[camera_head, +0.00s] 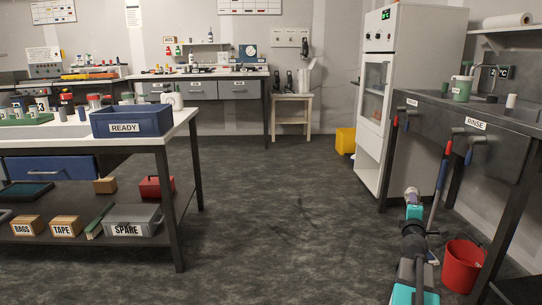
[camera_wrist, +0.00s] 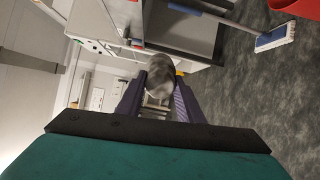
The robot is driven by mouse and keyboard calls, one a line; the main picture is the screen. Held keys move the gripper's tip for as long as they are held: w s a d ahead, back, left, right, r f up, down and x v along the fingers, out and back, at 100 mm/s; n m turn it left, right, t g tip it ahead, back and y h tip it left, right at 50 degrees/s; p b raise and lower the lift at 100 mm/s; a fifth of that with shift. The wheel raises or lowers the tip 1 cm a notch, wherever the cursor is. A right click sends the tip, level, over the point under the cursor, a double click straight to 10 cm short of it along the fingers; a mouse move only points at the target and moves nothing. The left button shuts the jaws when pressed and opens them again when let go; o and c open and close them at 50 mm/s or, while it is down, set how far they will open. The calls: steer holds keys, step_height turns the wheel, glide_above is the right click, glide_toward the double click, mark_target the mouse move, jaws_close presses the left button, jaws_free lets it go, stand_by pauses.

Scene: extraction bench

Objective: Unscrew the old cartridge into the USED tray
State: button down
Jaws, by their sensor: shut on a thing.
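My gripper (camera_wrist: 160,82) shows in the wrist view with its two purple fingers shut on a grey, rounded thing (camera_wrist: 159,68). That thing looks like a short cylinder seen end-on; I cannot tell for sure that it is the old cartridge. In the head view my gripper (camera_head: 412,196) is at the lower right, in the air over the floor, left of the rinse bench. The held thing is small and hard to make out there. No tray with a readable USED label is in view.
A tall white cabinet (camera_head: 411,85) stands behind. At left is a white table (camera_head: 60,146) with a blue READY bin (camera_head: 132,120). The middle floor is clear.

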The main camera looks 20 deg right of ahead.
steer(key=w+a+f+n+t+y, duration=0.15)
steer(key=w+a+n+y, duration=0.4)
steer(key=a, duration=0.85)
steer(key=w+a+f+n+t+y, duration=0.1)
steer(key=w+a+n+t+y, duration=0.4)
steer(key=a, duration=0.9)
steer(key=s+a+n+g+y+p, duration=0.1)
steer(key=s+a+n+g+y, duration=0.3)
steer(key=a, duration=0.6)
steer(key=s+a+f+n+g+y, duration=0.1)
steer(key=a+n+g+y, duration=0.1)
steer(key=a+y, duration=0.65)
steer(key=s+a+n+g+y+p, duration=0.1)
steer(key=s+a+n+g+y, duration=0.2)
steer(key=a, duration=0.9)
step_height(320, 180, up, 30)
steer(key=w+p, duration=0.1)
steer(key=p, duration=3.6)
steer(key=shift+d+y, duration=0.3)
steer(key=shift+d, duration=0.05)
steer(key=shift+w+f+m, duration=0.1)
steer(key=shift+m, duration=0.15)
